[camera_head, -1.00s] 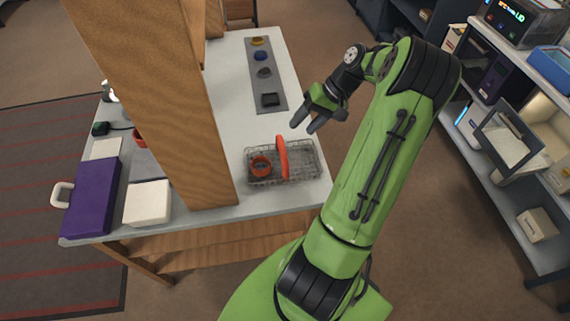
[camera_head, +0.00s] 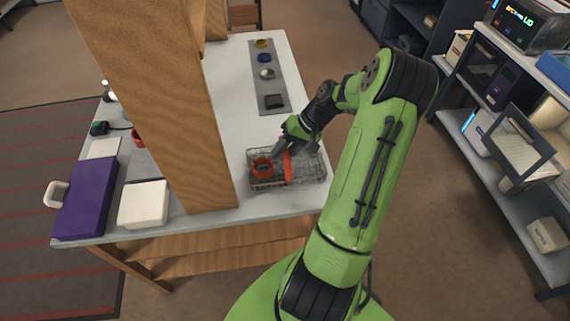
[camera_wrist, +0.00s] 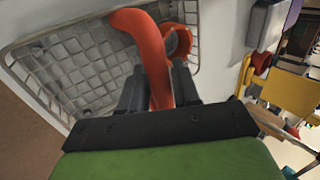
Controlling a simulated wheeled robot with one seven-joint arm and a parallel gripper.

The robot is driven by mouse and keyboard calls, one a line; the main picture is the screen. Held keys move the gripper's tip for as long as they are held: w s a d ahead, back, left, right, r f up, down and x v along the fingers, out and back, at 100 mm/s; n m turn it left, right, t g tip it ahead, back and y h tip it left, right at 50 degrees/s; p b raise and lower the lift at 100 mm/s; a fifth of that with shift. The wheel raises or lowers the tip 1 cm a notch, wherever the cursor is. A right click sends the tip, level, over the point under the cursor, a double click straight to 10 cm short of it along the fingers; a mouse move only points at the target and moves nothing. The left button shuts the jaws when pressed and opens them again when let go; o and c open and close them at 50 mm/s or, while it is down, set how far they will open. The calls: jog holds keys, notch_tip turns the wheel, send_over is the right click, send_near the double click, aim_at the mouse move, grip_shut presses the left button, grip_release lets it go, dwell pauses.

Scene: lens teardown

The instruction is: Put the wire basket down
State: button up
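The wire basket (camera_head: 315,171) sits on the white table near its front right corner, with a red handle (camera_head: 288,172) arching across its middle. In the wrist view the basket (camera_wrist: 75,65) fills the upper left, and the handle (camera_wrist: 148,45) runs down between my dark fingertips. My gripper (camera_head: 283,149) is over the basket at the handle. In the wrist view my gripper (camera_wrist: 160,85) has one finger close against each side of the handle and looks shut on it. A red ring (camera_head: 262,166) lies in the left part of the basket. The handle's top is partly hidden by my gripper.
A grey strip (camera_head: 268,85) with several small parts lies behind the basket. A wooden post (camera_head: 165,110) stands to the left. A purple case (camera_head: 85,200) and white box (camera_head: 143,204) lie beyond it. A shelf unit (camera_head: 500,170) is at right.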

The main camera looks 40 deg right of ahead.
grip_shut()
jog(key=shift+r, duration=0.1)
notch_tip(320, 180, up, 10)
jog(key=p, duration=0.3)
